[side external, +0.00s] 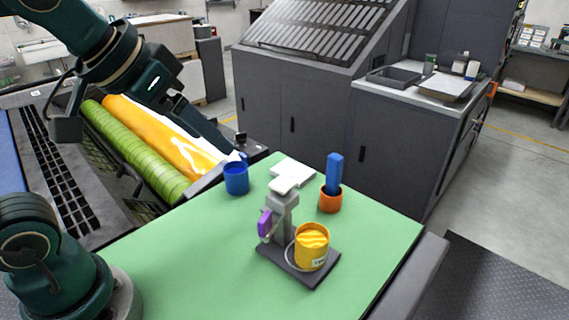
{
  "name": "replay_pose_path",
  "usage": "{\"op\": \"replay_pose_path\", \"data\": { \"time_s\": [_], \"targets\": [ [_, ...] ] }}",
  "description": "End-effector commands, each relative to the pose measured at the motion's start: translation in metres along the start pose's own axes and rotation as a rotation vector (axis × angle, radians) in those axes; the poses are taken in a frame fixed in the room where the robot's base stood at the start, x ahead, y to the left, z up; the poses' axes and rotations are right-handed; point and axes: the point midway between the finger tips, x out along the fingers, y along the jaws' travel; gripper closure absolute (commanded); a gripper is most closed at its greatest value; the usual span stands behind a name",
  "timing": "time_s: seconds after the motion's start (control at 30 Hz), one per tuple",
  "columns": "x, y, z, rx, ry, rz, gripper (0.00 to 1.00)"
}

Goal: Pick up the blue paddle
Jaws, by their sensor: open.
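A blue flat upright piece (335,172), which looks like the blue paddle, stands in a small orange cup (330,201) at the right rear of the green mat (190,240). My gripper (232,152) reaches down from the upper left, with its tips just above a blue cup (236,181). It is open and well to the left of the blue piece, not touching it. A small blue bit shows at the cup's rim near the fingertips; I cannot tell what it is.
A grey stand (282,210) with a white top and a purple part (265,224) is mid-mat, on a dark base beside a yellow tub (312,247). White sheets (293,174) lie behind it. A dark grey machine rises behind the mat. The mat's left front is clear.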

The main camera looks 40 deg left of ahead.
Motion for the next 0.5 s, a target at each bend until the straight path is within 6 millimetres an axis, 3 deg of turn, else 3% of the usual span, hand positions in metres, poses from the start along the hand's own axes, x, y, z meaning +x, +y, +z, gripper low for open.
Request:
{"op": "replay_pose_path", "data": {
  "time_s": [0.03, 0.2, 0.37, 0.5],
  "targets": [
    [0.004, 0.002, -0.018, -0.001, 0.0, 0.002, 0.28],
    [0.022, 0.011, -0.069, -0.002, 0.004, 0.008, 0.28],
    [0.054, 0.022, -0.106, 0.003, -0.01, 0.013, 0.28],
    [0.09, 0.033, -0.128, 0.01, -0.034, 0.017, 0.28]
  ]
}}
